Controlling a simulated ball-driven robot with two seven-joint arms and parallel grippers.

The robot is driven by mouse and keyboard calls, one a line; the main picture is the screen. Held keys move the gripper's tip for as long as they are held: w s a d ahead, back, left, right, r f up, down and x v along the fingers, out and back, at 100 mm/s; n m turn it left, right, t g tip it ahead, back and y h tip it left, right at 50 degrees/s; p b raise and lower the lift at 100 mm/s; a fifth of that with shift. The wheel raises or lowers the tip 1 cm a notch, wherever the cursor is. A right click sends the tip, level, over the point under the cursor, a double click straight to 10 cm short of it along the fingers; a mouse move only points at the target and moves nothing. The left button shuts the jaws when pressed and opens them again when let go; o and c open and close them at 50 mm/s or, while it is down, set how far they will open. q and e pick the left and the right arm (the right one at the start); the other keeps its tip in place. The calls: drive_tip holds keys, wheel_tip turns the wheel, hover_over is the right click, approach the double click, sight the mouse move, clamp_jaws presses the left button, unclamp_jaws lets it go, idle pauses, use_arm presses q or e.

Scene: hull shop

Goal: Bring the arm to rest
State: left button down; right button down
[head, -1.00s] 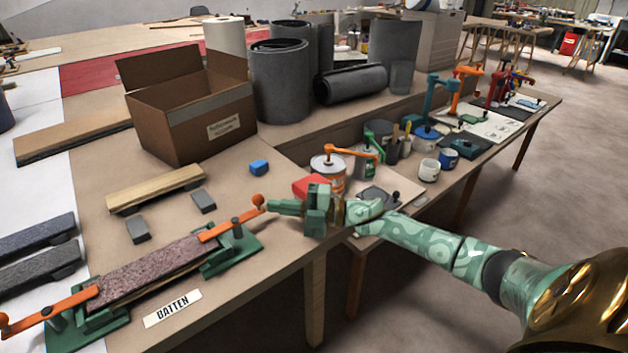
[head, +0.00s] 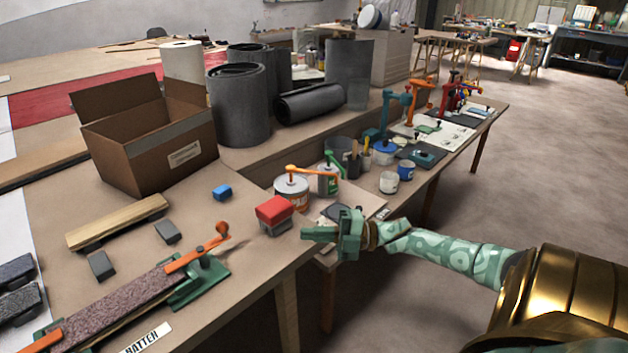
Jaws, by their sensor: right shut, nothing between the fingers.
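My right arm (head: 455,254) comes in from the right, patterned green and white. Its green gripper (head: 306,234) points left, at the table's right edge, and is shut with nothing in it. The orange handle (head: 205,246) of a green clamp (head: 203,284) lies to the left of the fingertips, with a clear gap between. The clamp sits on one end of a speckled strip (head: 125,306) on the table. My left gripper does not show.
Open floor (head: 520,190) lies to the right.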

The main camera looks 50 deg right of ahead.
idle(0.4)
